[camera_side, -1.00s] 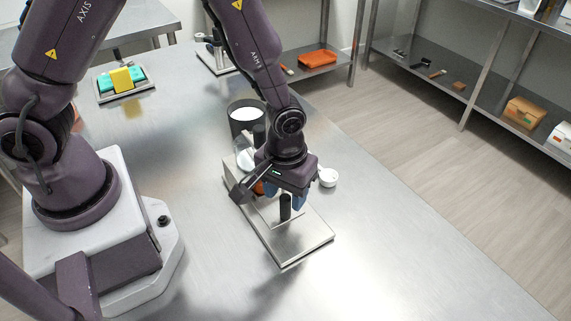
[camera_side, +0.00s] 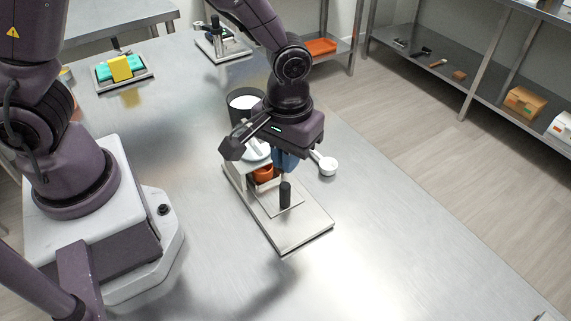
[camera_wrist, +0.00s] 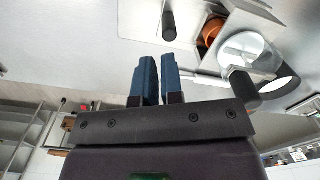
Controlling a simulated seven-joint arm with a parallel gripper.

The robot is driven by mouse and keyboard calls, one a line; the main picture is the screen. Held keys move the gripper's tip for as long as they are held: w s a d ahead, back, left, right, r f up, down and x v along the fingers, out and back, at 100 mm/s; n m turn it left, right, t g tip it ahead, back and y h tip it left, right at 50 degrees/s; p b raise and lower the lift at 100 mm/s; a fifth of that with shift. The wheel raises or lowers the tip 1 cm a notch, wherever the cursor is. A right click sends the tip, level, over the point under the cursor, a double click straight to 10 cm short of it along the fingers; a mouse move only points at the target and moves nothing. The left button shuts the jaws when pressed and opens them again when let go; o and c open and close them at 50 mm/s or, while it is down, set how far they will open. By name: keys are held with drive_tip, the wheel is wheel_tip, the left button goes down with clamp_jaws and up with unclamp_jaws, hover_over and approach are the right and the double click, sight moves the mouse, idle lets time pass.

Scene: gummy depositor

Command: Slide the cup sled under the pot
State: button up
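The cup sled is a thin plate with a black upright handle (camera_side: 285,195), lying on the flat steel base (camera_side: 290,240). An orange cup (camera_side: 263,174) stands behind the handle, beneath or close beside the pale pot (camera_side: 258,153); exact alignment is unclear. The wrist view shows the handle (camera_wrist: 168,25), the cup (camera_wrist: 211,30) and the round pot (camera_wrist: 246,48), which adjoins the cup. My gripper (camera_side: 285,165) is above and behind the handle, apart from it. Its blue fingers (camera_wrist: 158,58) show a narrow gap with nothing between them. My gripper hides part of the pot and stand.
A dark container with white contents (camera_side: 244,102) stands behind the pot. A white scoop (camera_side: 328,166) lies to the right. A tray with teal and yellow items (camera_side: 122,70) and another small stand (camera_side: 222,46) are at the back. The table right of the base is clear.

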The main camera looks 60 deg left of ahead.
sight(284, 198)
drive_tip(key=s+d+f+m, duration=0.1)
drive_tip(key=d, duration=0.1)
drive_tip(key=s+d+f+m+y, duration=0.1)
drive_tip(key=d, duration=0.1)
drive_tip(key=s+d+f+m, duration=0.1)
drive_tip(key=s+d+m, duration=0.1)
drive_tip(key=d, duration=0.1)
drive_tip(key=shift+s+g+y, duration=0.1)
drive_tip(key=shift+g+y, duration=0.2)
clamp_jaws()
drive_tip(key=s+d+f+m+t+y, duration=0.2)
drive_tip(key=s+d+m+t+y, duration=0.25)
drive_tip(key=m+y, duration=0.2)
drive_tip(key=shift+t, duration=0.25)
drive_tip(key=w+a+f, duration=0.1)
drive_tip(key=w+a, duration=0.1)
drive_tip(key=w+a+f, duration=0.1)
drive_tip(key=a+f, duration=0.1)
drive_tip(key=w+a+f, duration=0.1)
drive_tip(key=w+a, duration=0.1)
drive_tip(key=shift+w+a+f, duration=0.2)
drive_tip(key=shift+w, duration=0.15)
drive_tip(key=a, duration=0.1)
drive_tip(key=w+a, duration=0.1)
drive_tip(key=a, duration=0.1)
drive_tip(key=shift+w, duration=0.3)
drive_tip(key=shift+w+a, duration=0.2)
drive_tip(key=shift+a, duration=0.1)
drive_tip(key=shift+a, duration=0.1)
